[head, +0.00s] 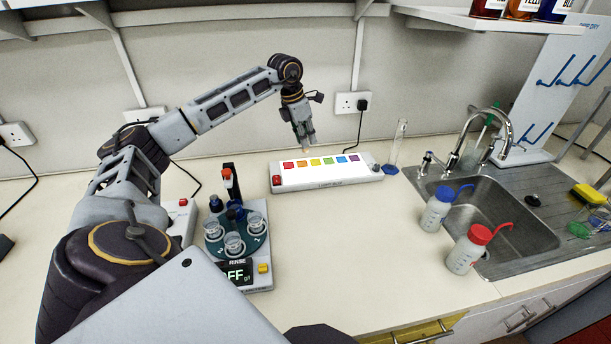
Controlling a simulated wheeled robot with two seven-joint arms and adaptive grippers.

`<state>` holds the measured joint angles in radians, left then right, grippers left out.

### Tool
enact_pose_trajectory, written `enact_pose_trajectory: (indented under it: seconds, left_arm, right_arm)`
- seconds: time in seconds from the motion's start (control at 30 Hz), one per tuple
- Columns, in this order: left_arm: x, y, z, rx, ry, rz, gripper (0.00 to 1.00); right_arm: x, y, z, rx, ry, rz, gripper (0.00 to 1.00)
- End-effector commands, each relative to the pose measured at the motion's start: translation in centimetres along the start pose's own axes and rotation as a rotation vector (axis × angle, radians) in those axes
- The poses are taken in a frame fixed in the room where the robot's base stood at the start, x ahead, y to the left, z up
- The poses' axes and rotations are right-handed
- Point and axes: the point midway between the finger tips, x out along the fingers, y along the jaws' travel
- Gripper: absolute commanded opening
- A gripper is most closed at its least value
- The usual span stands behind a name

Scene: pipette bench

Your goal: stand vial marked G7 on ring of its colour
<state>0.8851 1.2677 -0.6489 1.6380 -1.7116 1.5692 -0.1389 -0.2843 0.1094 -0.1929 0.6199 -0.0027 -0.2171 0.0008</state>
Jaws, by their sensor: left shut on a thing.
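My left gripper (305,138) is at the back of the bench, pointing down just above the rear edge of a white light box. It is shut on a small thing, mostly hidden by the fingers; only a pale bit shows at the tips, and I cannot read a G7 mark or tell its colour. I cannot make out rings at this size. My right gripper is not in view.
A rinse device (262,284) with several glass cups stands left of centre. A glass cylinder (398,143) stands right of the light box. Blue-capped (437,210) and red-capped (467,250) wash bottles stand by the sink (520,238). The middle bench is clear.

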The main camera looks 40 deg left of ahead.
Motion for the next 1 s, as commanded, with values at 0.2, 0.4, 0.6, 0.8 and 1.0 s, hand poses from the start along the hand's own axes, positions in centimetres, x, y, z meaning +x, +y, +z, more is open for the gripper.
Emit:
enact_pose_trajectory:
  seconds: [0.2,0.4,0.6,0.8,1.0]
  left_arm:
    - [0.5,0.0,-0.2,0.0,0.002,0.0,0.05]
    - [2.6,0.0,-0.8,0.0,0.004,0.0,0.05]
    - [5.1,0.0,-1.5,0.0,0.002,0.001,0.05]
    - [6.0,0.0,-1.7,0.0,0.0,0.001,0.05]
    - [6.0,0.0,-1.7,0.0,0.0,0.001,0.05]
  right_arm:
    - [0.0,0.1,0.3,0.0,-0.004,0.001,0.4]
    - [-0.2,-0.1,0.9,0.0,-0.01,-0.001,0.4]
    - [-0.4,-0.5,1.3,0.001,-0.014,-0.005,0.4]
    - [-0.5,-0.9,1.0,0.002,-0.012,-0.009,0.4]
    - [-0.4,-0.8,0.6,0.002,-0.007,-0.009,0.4]
